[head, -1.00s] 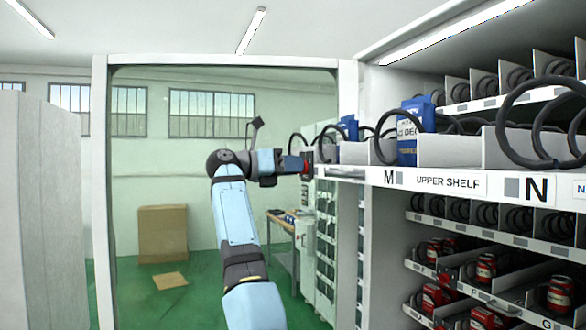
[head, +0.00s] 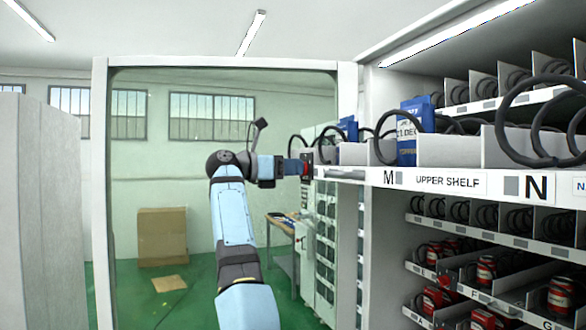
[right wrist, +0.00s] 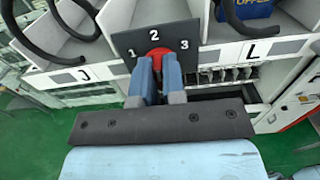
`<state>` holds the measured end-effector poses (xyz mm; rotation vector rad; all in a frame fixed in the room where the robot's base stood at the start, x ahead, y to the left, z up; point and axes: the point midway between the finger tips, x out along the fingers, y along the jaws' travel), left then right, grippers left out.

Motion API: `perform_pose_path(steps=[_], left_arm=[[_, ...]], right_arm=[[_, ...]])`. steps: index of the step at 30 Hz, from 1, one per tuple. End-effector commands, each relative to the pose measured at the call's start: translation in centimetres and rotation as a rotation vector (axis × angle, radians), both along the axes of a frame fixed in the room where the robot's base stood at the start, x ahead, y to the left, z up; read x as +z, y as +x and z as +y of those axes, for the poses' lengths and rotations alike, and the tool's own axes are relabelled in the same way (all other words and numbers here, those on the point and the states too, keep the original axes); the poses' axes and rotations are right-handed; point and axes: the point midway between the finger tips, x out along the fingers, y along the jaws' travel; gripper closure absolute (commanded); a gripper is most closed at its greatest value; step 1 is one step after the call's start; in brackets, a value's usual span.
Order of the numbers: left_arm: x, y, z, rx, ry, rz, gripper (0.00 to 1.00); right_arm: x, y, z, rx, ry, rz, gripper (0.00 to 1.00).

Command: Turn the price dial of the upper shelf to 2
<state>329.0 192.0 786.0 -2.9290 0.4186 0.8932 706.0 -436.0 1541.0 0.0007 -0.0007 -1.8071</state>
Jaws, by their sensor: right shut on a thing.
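The price dial shows in the right wrist view as a red knob (right wrist: 157,54) on a dark plate (right wrist: 125,42) marked 1, 2 and 3, with 2 at the top. My right gripper (right wrist: 157,62) is shut on the red knob, its blue fingers on either side of it. The fingers hide most of the knob, so I cannot tell exactly which number it points to. In the head view my right gripper (head: 303,167) reaches the left end of the upper shelf (head: 451,181). My left gripper is not in view.
The shelf edge carries coils and dividers, with a blue box (head: 407,145) above the M label. Red cans (head: 486,268) stand on lower shelves at the right. A cardboard box (head: 162,237) and a table (head: 281,222) stand behind the arm.

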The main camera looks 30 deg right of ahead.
Motion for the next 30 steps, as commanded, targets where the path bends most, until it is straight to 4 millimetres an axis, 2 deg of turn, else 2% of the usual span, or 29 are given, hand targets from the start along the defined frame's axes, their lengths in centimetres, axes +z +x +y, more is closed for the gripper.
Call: perform_pose_path(steps=[2, 3, 6, 17, 23, 30], left_arm=[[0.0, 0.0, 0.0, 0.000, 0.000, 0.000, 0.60], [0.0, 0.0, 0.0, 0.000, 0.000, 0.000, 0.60], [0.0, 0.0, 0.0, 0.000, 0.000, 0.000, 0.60], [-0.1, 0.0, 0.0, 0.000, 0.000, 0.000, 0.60], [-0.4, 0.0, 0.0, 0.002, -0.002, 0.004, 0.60], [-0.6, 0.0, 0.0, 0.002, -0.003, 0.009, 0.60]], right_arm=[[0.0, 0.0, 0.0, 0.000, -0.001, 0.000, 1.00], [0.0, 0.0, 0.0, 0.000, -0.001, 0.000, 0.87], [0.0, 0.0, 0.0, 0.000, -0.001, 0.001, 0.64], [0.0, 0.1, 0.5, 0.002, 0.000, 0.001, 0.64], [0.0, 0.9, 3.7, 0.005, 0.000, 0.003, 0.64], [0.0, 2.2, 9.1, 0.004, 0.000, 0.002, 0.64]])
